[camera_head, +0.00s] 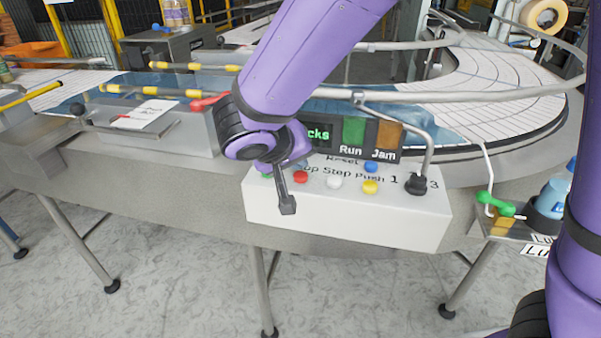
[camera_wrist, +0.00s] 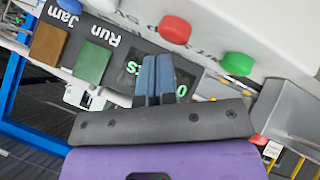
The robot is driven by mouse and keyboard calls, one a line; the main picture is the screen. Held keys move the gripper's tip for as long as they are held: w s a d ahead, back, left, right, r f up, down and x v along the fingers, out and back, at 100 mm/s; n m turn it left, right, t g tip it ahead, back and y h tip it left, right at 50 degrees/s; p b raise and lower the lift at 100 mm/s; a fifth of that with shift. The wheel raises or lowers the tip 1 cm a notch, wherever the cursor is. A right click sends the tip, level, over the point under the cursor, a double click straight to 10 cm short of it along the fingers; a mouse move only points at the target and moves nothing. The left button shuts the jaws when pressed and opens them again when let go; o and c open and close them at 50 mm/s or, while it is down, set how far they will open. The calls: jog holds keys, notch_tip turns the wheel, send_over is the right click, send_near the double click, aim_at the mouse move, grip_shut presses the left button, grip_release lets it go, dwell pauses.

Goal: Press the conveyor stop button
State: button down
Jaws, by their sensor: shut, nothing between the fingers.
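The white control box (camera_head: 400,222) stands on the conveyor's front ledge. Its red button (camera_head: 300,177) sits below the printed word "Stop", and it also shows in the wrist view (camera_wrist: 174,30). A green button (camera_wrist: 237,64) is beside it, mostly hidden behind my gripper in the head view. White (camera_head: 334,182), yellow (camera_head: 369,187) and blue (camera_head: 370,166) buttons lie to the right. Contact with the box cannot be told.
A display panel (camera_head: 354,132) with green "Run" and orange "Jam" fields stands behind the buttons. A bent grey tube with a black foot (camera_head: 416,184) rises at the box's right. A blue bottle (camera_head: 552,196) stands farther right. The floor in front is clear.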

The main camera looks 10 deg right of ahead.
aim_at(297, 173)
jog(key=shift+r, duration=0.3)
jog(key=shift+r, duration=2.5)
dwell(0.8)
